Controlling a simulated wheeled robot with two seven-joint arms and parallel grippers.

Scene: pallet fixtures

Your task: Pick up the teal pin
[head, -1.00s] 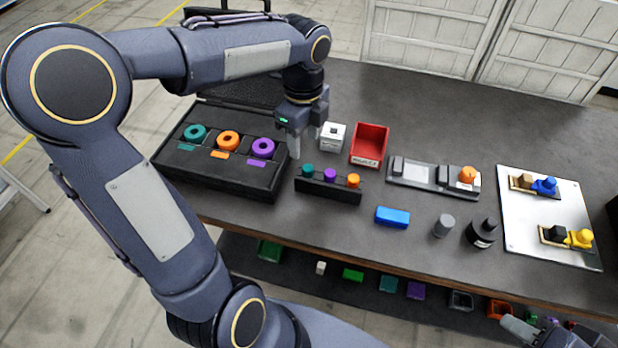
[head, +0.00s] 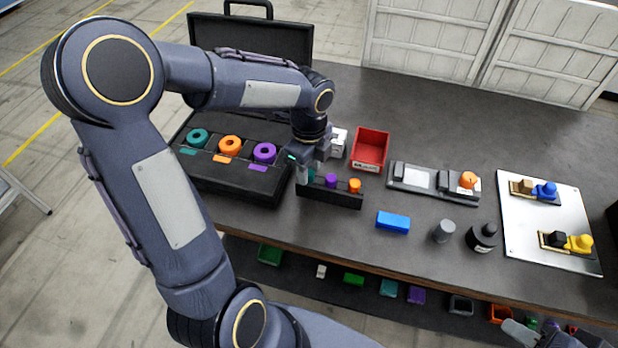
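The teal pin (head: 311,176) stands at the left end of a black pin rack, next to a purple pin (head: 331,181) and an orange pin (head: 355,186). My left gripper (head: 311,171) points down at the teal pin, with its fingers around or right beside the pin's top. The fingers look apart, and they hide part of the pin. I cannot tell whether they touch it. A grey part of what looks like my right gripper (head: 522,332) shows at the bottom right edge, far from the pins; its fingers are not clear.
The black case (head: 230,185) with teal, orange and purple rings lies left of the rack (head: 328,199). A white block (head: 338,142) and a red bin (head: 369,150) stand behind it. A blue block (head: 393,221) lies to the right. Bare table lies in front.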

